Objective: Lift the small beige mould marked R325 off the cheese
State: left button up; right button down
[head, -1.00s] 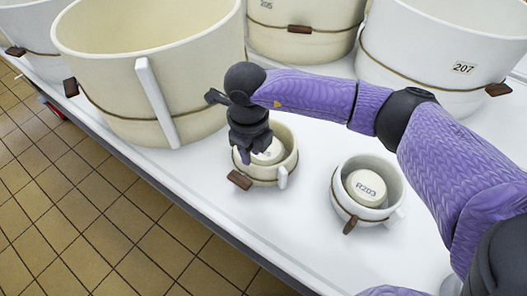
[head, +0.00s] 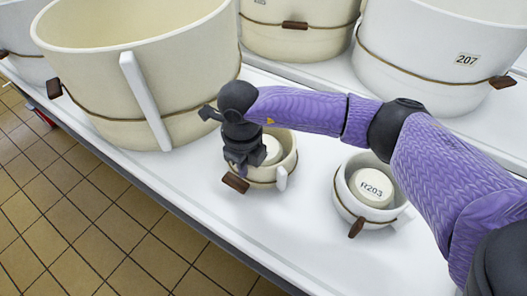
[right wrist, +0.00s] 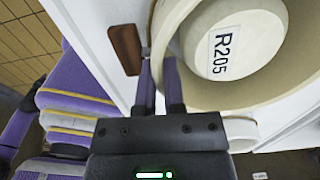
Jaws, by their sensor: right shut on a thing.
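A small beige mould (head: 264,175) with a dark cord, a brown tab and a white handle stands upright on the white table. A pale round piece (head: 273,150) sits inside it; in the right wrist view this piece (right wrist: 232,42) reads R205, and I see no R325 mark. My right gripper (head: 237,166) points down at the mould's left side. In the right wrist view its fingers (right wrist: 160,72) straddle the mould's wall (right wrist: 205,95), beside the brown tab (right wrist: 126,48), and are shut on it. The mould's far left wall is hidden by the gripper. My left gripper is out of view.
A similar small mould (head: 349,203) holding a piece marked R203 (head: 371,187) stands to the right. A large beige vat (head: 105,100) is close on the left; a white vat marked 207 (head: 440,65) stands behind. The table's front edge is near.

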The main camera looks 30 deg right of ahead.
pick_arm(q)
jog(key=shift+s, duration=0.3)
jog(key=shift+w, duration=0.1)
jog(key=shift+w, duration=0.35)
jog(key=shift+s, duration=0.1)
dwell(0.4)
pick_arm(e)
jog(key=shift+r, duration=0.2)
notch_tip(320, 180, up, 10)
jog(key=p, duration=0.5)
jog(key=shift+p, duration=0.4)
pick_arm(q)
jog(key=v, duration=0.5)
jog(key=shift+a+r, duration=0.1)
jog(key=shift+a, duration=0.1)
pick_arm(e)
jog(key=shift+f, duration=0.2)
